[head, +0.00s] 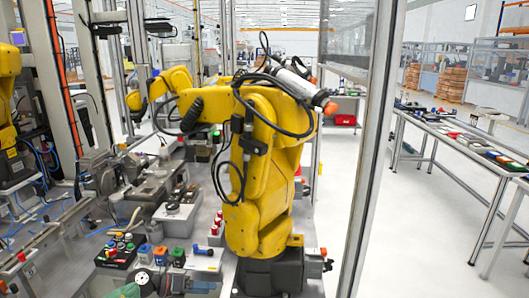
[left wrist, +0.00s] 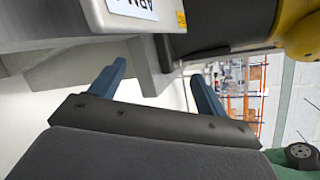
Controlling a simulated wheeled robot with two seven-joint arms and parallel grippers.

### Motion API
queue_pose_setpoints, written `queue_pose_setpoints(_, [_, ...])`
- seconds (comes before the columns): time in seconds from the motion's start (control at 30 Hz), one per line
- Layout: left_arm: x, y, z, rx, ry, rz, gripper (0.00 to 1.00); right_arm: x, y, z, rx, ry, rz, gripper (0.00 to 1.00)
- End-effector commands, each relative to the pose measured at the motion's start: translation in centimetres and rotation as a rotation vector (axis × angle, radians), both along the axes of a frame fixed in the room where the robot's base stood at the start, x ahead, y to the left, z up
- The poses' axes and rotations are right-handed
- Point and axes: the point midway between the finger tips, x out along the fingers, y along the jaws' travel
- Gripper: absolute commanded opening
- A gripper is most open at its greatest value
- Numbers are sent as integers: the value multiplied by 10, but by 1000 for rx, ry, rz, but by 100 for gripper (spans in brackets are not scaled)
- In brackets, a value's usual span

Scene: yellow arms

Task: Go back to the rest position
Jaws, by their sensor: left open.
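My left gripper (head: 207,281) is low in the head view, left of the dark base of the big yellow arm. In the left wrist view its two blue-grey fingers (left wrist: 157,72) stand wide apart, with nothing between them. Beyond the fingers is a grey block with a white labelled box (left wrist: 140,14). My right gripper is in neither view.
The yellow robot arm (head: 262,185) stands close, just right of my left gripper. A black tray of coloured buttons (head: 120,250) and small coloured blocks (head: 161,255) lie to the left. A long table (head: 460,140) stands right, beyond a glass panel, with clear floor before it.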

Motion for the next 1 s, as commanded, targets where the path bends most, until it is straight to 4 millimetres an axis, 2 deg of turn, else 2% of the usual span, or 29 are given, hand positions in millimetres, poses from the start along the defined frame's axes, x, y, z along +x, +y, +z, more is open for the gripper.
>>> queue_pose_setpoints(0.03, [0,-11,-10,-100,43,71,76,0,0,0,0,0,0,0])
queue_pose_setpoints(0.1, [3,-17,-21,-226,99,179,76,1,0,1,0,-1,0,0])
queue_pose_setpoints(0.27, [8,-17,-57,-487,258,451,76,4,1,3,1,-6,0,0])
queue_pose_setpoints(0.37, [7,-7,-94,-634,380,647,76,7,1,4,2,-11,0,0])
queue_pose_setpoints(0.47, [-3,8,-141,-762,520,859,76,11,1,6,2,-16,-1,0])
queue_pose_setpoints(0.6, [-35,29,-217,-894,724,1158,76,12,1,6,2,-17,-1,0])
queue_pose_setpoints(0.67, [-52,36,-249,-930,806,1273,76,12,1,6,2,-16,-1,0])
queue_pose_setpoints(0.8, [-103,46,-318,-982,986,1521,76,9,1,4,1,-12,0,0])
queue_pose_setpoints(0.87, [-127,48,-345,-994,1062,1622,76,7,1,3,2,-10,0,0])
queue_pose_setpoints(1.0, [-191,46,-404,-995,1234,1844,76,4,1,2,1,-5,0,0])
